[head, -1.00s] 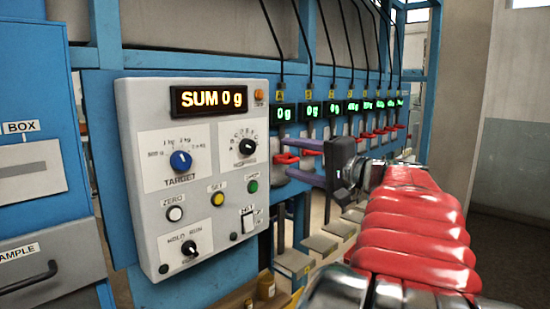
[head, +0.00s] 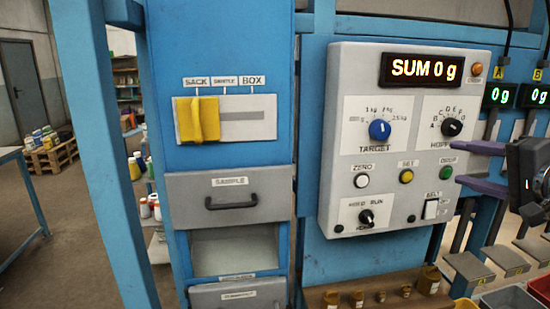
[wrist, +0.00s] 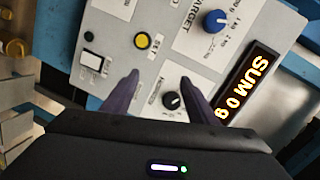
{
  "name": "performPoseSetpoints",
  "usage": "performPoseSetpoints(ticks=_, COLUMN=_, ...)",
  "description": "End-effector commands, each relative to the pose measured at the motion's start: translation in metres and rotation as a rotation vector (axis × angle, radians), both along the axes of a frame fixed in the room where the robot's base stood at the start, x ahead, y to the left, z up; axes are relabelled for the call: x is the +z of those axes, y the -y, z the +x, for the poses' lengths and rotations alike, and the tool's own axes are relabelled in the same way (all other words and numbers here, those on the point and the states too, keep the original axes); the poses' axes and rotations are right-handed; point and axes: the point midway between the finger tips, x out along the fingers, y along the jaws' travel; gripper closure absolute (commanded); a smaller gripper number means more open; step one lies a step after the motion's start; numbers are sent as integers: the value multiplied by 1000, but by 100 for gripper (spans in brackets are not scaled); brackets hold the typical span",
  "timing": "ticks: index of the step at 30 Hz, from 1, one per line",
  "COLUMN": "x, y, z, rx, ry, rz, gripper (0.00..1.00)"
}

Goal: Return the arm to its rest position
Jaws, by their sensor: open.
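My gripper (head: 482,167) is at the right edge of the head view, with its two purple fingers apart and pointing left toward the control panel (head: 338,150). Nothing is between the fingers. The fingers appear apart from the panel, though the exact gap is hard to tell. Most of my arm is outside the head view.
The panel display (head: 432,70) reads SUM 0 g. Left of it stands a blue cabinet with a yellow slider (head: 197,119) under SACK and a SAMPLE drawer (head: 229,193). Small brown jars (head: 429,279) stand on a shelf below the panel. Open floor (head: 80,240) shows at far left.

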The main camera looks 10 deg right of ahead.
Motion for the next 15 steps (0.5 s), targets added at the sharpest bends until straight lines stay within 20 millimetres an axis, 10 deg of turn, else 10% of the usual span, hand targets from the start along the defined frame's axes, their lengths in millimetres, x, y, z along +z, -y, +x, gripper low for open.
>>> performPoseSetpoints(ticks=15, x=-99, y=-174, z=15, rx=285, ry=-351, rz=-326, gripper=47)
